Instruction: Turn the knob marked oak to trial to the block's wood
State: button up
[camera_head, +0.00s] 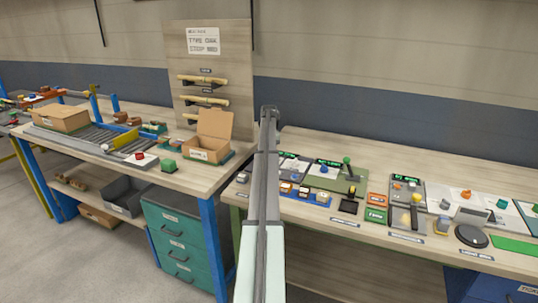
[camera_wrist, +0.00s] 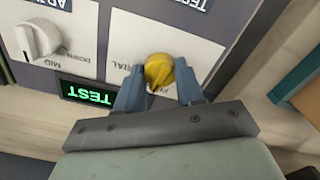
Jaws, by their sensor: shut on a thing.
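A yellow knob (camera_wrist: 158,71) sits on a grey panel with white label plates in the wrist view. My gripper (camera_wrist: 160,80) is shut on this knob, one blue-grey finger on each side. Part of a label reading "TRIAL" shows beside it, and a plate reading "TEST" lies beyond; I cannot see the word oak. A green display (camera_wrist: 87,93) on the panel reads "TEST". In the head view my arm hides the gripper and the knob.
A light grey knob (camera_wrist: 38,40) marked "MID" and "DOWN" is close by on the left of the wrist view. Other panels with levers and knobs (camera_head: 410,190) line the right bench. A cardboard box (camera_head: 208,145) stands on the left bench beside an upright board with a sign (camera_head: 203,40).

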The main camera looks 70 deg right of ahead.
jog(key=shift+m, duration=1.2)
jog(key=o, duration=1)
jog(key=shift+o, duration=0.2)
jog(key=shift+r, duration=0.1)
notch_tip(320, 180, up, 14)
jog(key=shift+f, duration=0.2)
